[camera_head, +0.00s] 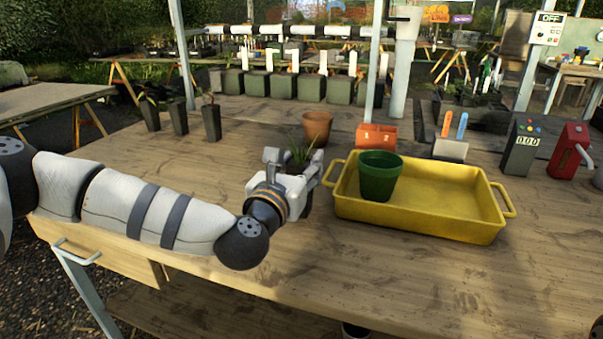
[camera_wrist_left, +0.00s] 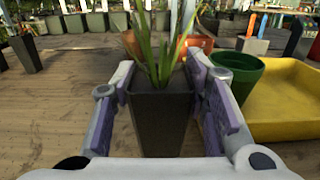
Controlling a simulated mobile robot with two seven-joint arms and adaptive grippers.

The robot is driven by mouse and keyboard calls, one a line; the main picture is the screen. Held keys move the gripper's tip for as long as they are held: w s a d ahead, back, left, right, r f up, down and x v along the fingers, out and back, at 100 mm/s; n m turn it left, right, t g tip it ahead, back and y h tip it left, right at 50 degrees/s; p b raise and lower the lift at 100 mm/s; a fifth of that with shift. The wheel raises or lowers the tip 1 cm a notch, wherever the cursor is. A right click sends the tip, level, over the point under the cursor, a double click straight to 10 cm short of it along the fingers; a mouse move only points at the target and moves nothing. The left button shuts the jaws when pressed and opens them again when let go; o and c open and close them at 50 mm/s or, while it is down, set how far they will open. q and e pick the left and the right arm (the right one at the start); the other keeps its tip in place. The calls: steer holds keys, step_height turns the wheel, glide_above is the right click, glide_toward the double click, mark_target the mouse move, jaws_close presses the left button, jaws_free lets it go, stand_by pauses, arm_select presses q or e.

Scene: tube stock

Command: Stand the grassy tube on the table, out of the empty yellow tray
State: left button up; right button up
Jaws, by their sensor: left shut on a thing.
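My left gripper (camera_head: 290,178) is on the table just left of the yellow tray (camera_head: 440,222). In the left wrist view, my left gripper (camera_wrist_left: 163,105) has its fingers on both sides of a dark square tube (camera_wrist_left: 162,118) with grassy green leaves. The tube is upright. My right gripper is not in view.
Three dark tubes with plants, one of them the nearest (camera_head: 211,120), stand at the back left. A terracotta pot (camera_head: 317,127) and an orange numbered block (camera_head: 376,137) stand behind. A grey device (camera_head: 522,148) and a red one (camera_head: 568,150) stand right. The front table is clear.

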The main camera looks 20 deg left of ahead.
arm_select(q)
steer(key=shift+f, duration=0.85)
steer(key=shift+f, duration=0.25)
steer(key=o, duration=1.3)
steer(key=shift+c, duration=0.2)
steer(key=shift+r, duration=0.1)
